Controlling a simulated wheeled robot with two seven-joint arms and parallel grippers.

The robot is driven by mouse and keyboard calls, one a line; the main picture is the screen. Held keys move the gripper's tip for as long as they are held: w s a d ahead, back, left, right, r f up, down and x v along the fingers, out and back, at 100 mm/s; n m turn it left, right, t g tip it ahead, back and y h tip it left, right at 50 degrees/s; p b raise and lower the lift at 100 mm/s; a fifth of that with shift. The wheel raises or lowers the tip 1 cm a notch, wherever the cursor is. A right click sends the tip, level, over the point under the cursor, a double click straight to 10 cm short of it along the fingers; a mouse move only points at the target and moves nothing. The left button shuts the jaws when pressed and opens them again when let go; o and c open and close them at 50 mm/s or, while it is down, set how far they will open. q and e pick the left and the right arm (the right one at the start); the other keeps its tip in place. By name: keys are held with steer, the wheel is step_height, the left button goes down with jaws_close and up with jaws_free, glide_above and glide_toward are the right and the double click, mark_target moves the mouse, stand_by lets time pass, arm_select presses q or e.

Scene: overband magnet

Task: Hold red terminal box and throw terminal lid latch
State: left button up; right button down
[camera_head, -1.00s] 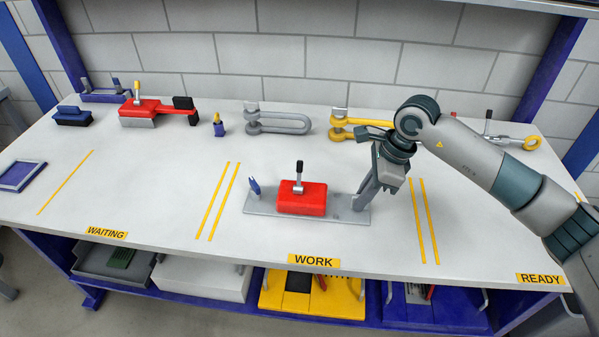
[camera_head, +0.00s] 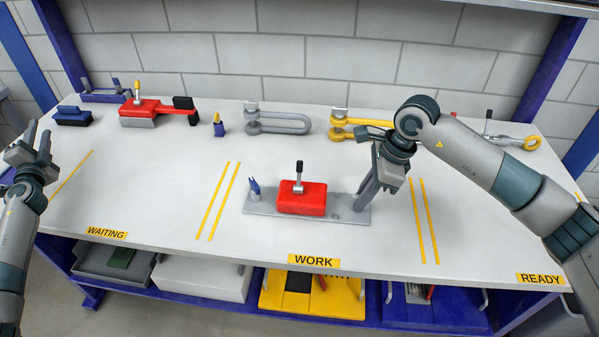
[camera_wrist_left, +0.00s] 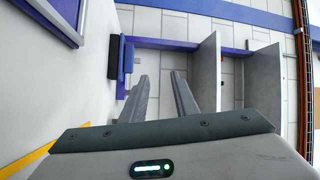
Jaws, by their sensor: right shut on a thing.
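The red terminal box (camera_head: 302,198) sits on a grey base plate (camera_head: 284,210) in the WORK area. Its lid latch (camera_head: 299,171), a lever with a black grip, stands upright on top. My right gripper (camera_head: 362,204) is at the plate's right end, shut on that end; its fingertips partly hide what they hold. My left gripper (camera_head: 39,136) is at the far left of the table, fingers apart and empty, well away from the red box. In the left wrist view its two fingers (camera_wrist_left: 160,98) also show apart with nothing between them.
A small blue clip (camera_head: 255,187) stands at the plate's left end. The table between my left gripper and the plate is clear.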

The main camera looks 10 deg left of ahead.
arm_select(q)
steer(key=w+d+m+t+h, duration=0.1)
steer(key=w+d+m+h, duration=0.25)
steer(key=d, duration=0.35)
steer(key=w+d+r+m+t+h, duration=0.1)
steer(key=w+d+m+h, duration=0.2)
steer(key=w+d, duration=0.3)
steer(key=w+d+m+h, duration=0.3)
steer(key=d+h, duration=0.1)
steer(key=d, duration=0.4)
steer(key=w+d+r+m+g+h, duration=0.15)
steer(key=d+m+h, duration=0.4)
steer(key=d, duration=0.65)
steer(key=w+d+r+m+g+h, duration=0.1)
steer(key=w+d+m+g+h, duration=0.35)
steer(key=d, duration=0.65)
steer(key=s+d+r+m+g+h, duration=0.1)
steer(key=s+d+m+g+h, duration=0.2)
steer(key=d+m, duration=0.55)
steer(key=s+d+m+g+h, duration=0.1)
steer(key=s+d+m+g, duration=0.4)
steer(key=d, duration=0.6)
steer(key=s+d+m+g+y, duration=0.4)
steer(key=s+m+g+y, duration=0.3)
steer(key=s+m+g, duration=0.3)
steer(key=shift+d, duration=0.25)
steer(key=shift+d+f+y, duration=0.1)
steer(key=shift+f+y, duration=0.15)
